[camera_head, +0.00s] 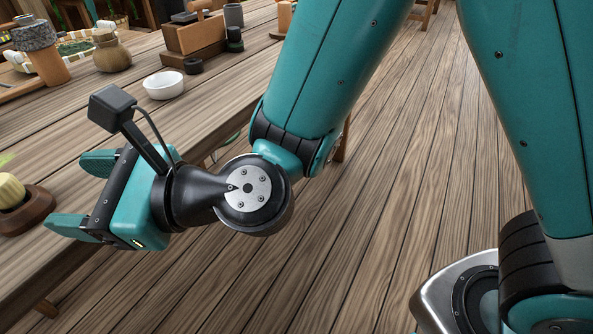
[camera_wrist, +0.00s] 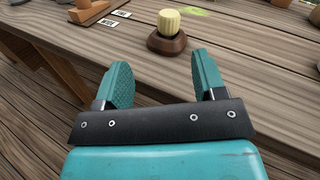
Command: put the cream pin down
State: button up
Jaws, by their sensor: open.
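The cream pin (camera_wrist: 169,22) is a pale, ridged knob standing upright in a dark brown wooden base (camera_wrist: 167,46) on the table. In the head view, the cream pin (camera_head: 10,190) and its base (camera_head: 30,212) show at the left edge, partly cut off. My gripper (camera_head: 75,195) is open beside them, its two teal fingers apart with nothing between. In the wrist view, my gripper (camera_wrist: 162,75) points towards the pin, which stands beyond the fingertips, clear of both.
A white bowl (camera_head: 164,86), a brown jar (camera_head: 111,52) and a wooden box (camera_head: 194,34) stand farther along the table. Two small cards (camera_wrist: 107,22) lie left of the pin. A green patch (camera_wrist: 195,11) lies behind it. The tabletop around the base is mostly clear.

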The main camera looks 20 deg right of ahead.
jog(key=s+d+n+g+h, duration=0.2)
jog(key=d+n+h, duration=0.2)
jog(key=d+n, duration=0.4)
jog(key=s+d+n+g+h, duration=0.2)
jog(key=d+n+h, duration=0.2)
jog(key=d+n, duration=0.5)
jog(key=s+d+f+n+g+h, duration=0.1)
jog(key=d+n+h, duration=0.3)
jog(key=d+n, duration=0.5)
jog(key=shift+s+n+g, duration=0.7)
jog(key=shift+s+g, duration=0.15)
jog(key=shift+g, duration=0.05)
